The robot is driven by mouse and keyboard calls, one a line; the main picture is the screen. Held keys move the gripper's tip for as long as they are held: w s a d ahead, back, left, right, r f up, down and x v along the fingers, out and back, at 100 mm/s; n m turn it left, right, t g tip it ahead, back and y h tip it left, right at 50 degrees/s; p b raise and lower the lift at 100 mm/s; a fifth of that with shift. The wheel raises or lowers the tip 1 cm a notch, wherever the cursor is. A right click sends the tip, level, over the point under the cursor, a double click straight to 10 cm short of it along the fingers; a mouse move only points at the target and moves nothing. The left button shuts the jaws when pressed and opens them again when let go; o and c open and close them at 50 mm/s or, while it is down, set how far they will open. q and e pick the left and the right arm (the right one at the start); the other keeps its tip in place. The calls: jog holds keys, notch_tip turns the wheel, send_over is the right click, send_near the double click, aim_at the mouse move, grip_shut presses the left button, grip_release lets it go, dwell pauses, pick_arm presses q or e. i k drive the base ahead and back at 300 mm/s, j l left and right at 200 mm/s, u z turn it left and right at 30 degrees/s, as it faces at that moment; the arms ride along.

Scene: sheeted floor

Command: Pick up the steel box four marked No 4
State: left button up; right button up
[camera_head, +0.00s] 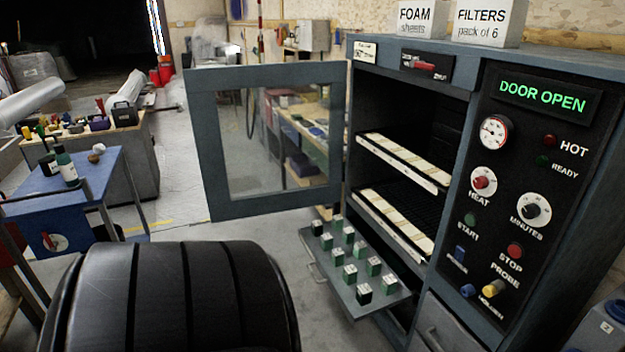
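Several small boxes with pale, marked tops and green or black sides stand in rows on a pulled-out tray (318,268) low at the front of a grey cabinet (555,325). The marks on their tops are too small to read, so I cannot tell which, if any, is No 4. One dark box (364,294) stands near the tray's front edge, and another box (317,228) is at its back left corner. Neither of my grippers is in view.
The cabinet's glazed door (202,150) stands open to the left, above and beside the tray. Two shelves with pale strips (402,162) are inside. The panel display (543,96) reads DOOR OPEN. A blue cart (100,195) with bottles stands at left.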

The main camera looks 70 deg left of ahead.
aim_at(318, 225)
jog(key=k+j+u, duration=0.2)
jog(key=j, duration=0.5)
jog(key=i+j+u, duration=0.2)
jog(key=j, duration=0.5)
jog(key=j+u, duration=0.2)
jog(key=j, duration=0.6)
jog(key=j+u, duration=0.2)
jog(key=j, duration=0.5)
jog(key=i+j+u, duration=0.15)
jog(key=j, duration=0.55)
